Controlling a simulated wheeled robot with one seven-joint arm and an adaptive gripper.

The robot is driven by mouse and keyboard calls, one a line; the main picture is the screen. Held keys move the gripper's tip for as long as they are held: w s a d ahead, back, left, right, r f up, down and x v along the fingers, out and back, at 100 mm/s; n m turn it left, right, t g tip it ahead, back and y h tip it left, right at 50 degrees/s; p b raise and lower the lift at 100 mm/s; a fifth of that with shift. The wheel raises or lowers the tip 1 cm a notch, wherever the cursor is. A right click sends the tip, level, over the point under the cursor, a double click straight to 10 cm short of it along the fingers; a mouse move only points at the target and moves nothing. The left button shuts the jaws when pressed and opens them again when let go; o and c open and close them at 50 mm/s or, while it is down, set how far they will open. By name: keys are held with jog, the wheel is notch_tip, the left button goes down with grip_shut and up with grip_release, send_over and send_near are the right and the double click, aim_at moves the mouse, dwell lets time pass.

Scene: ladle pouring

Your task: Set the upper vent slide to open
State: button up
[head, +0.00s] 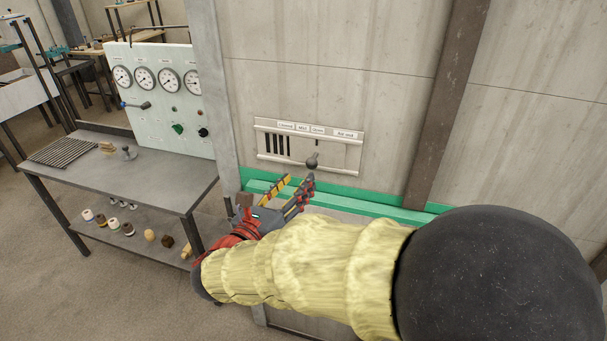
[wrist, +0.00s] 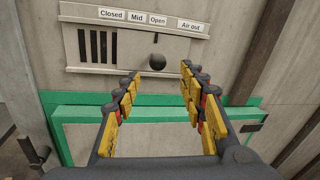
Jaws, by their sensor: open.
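The vent panel (head: 352,157) is a pale plate on the wall, with labels Closed, Mid, Open and Air out along its top; it also shows in the wrist view (wrist: 190,55). Its slide has a dark round knob (head: 312,161), which appears roughly below the Open label (wrist: 158,20) in the wrist view (wrist: 157,62). The slide's exact setting is hard to tell. Several dark slots (wrist: 95,46) show at the panel's left. My gripper (head: 299,180) is open and empty, just below and in front of the knob. In the wrist view the knob appears between the fingertips (wrist: 160,72), apart from both.
A green-edged ledge (head: 385,207) runs along the wall below the panel. A brown post (head: 447,100) stands to the right. A grey workbench (head: 165,165) with a gauge board (head: 150,75) stands at the left. The wall around the panel is clear.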

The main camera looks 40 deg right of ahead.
jog(key=shift+v, duration=1.2)
jog(key=s+a+f+m+g+y, duration=0.3)
jog(key=s+f+m+g+y, duration=0.4)
jog(key=s+f+m, duration=0.7)
jog(key=s+a+m+t+y, duration=0.1)
jog(key=a+m+y, duration=0.5)
jog(key=a, duration=0.1)
notch_tip(320, 180, up, 8)
jog(key=a+m+t+y, duration=0.1)
jog(key=m+t+y, duration=0.2)
jog(key=m, duration=0.2)
jog(key=shift+s+f+m, duration=0.15)
jog(key=shift+s+m, duration=0.15)
jog(key=shift+s, duration=0.1)
